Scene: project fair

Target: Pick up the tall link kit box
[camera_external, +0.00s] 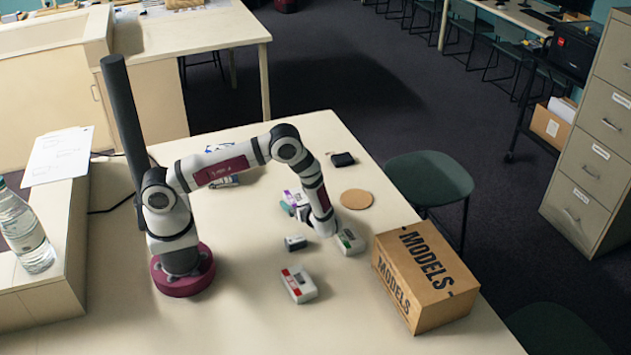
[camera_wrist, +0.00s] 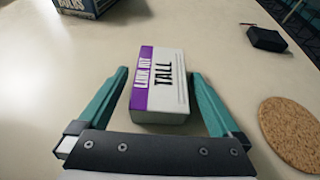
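The tall link kit box (camera_wrist: 160,85) is a white box with a purple stripe, printed "LINK KIT" and "TALL". In the wrist view it lies on the table between the two teal fingers of my gripper (camera_wrist: 160,74). The fingers are open, with a visible gap on each side of the box. In the external view the box (camera_external: 292,197) shows its purple and white top, partly hidden by my gripper (camera_external: 298,208), which is low over the table.
A cork disc (camera_wrist: 292,128) and a black object (camera_wrist: 267,40) lie to the right. A dark printed box (camera_wrist: 90,8) is at the upper left. A green-and-white box (camera_external: 350,242), a red-and-white box (camera_external: 299,284), a small grey box (camera_external: 295,243) and a MODELS carton (camera_external: 425,275) stand nearby.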

